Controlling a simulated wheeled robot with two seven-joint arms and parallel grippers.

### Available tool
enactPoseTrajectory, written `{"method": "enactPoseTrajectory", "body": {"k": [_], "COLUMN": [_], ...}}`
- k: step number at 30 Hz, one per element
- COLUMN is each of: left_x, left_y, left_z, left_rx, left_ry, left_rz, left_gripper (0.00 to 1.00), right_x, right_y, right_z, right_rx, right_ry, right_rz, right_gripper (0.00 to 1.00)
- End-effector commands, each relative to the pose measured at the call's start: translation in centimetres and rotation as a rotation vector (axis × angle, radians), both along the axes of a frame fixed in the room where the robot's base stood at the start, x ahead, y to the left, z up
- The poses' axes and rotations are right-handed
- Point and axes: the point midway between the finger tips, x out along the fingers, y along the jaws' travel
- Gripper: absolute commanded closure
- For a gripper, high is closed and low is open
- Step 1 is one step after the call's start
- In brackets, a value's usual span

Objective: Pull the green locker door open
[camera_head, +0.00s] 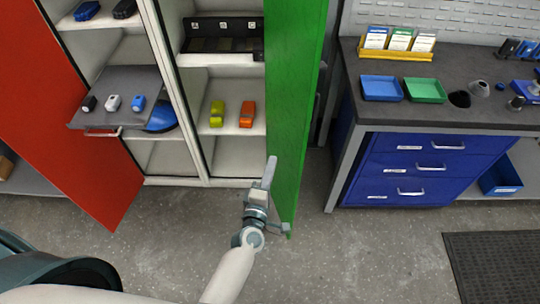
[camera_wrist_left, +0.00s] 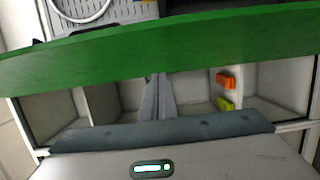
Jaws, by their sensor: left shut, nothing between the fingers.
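The green locker door (camera_head: 298,85) stands wide open, swung out toward me from the right side of the locker (camera_head: 208,160). My left gripper (camera_head: 270,165) is shut and empty, on the inner side of the door, close to its lower part. I cannot tell whether it touches the door. In the left wrist view the green door (camera_wrist_left: 200,45) crosses the picture, and the shut fingers (camera_wrist_left: 155,95) point toward it with the locker shelves behind. My right gripper is not in view.
A red door (camera_head: 60,110) stands open at the left. A pull-out shelf (camera_head: 110,82) juts out with small items. A workbench with blue drawers (camera_head: 415,168) and trays stands right. The speckled floor (camera_head: 360,250) in front is clear, with a dark mat (camera_head: 500,262) at right.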

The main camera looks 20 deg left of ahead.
Motion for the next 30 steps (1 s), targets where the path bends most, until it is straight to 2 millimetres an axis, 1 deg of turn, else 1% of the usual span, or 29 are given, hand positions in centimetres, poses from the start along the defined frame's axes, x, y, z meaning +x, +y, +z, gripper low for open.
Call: {"method": "enactPoseTrajectory", "body": {"k": [1,3,6,9,14,30], "left_x": [-0.9,-2.0,-3.0,-3.7,-4.0,-4.0], "left_y": [-0.3,-0.7,-1.0,-1.2,-1.4,-1.3], "left_z": [-0.1,0.0,-0.1,0.0,0.0,-0.1], "left_rx": [0.000,-0.001,0.000,0.000,0.000,0.002], "left_ry": [0.003,0.003,0.002,0.001,0.000,0.002], "left_rz": [-0.001,-0.002,0.000,-0.001,-0.001,-0.001], "left_gripper": [1.00,1.00,1.00,1.00,1.00,1.00], "right_x": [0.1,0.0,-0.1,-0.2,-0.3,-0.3], "right_y": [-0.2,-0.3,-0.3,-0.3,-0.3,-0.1], "right_z": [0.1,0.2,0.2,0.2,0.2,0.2], "right_rx": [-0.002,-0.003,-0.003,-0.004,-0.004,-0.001], "right_ry": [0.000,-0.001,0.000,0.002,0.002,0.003], "right_rz": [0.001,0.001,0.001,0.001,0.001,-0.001], "right_gripper": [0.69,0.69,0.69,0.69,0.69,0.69]}}
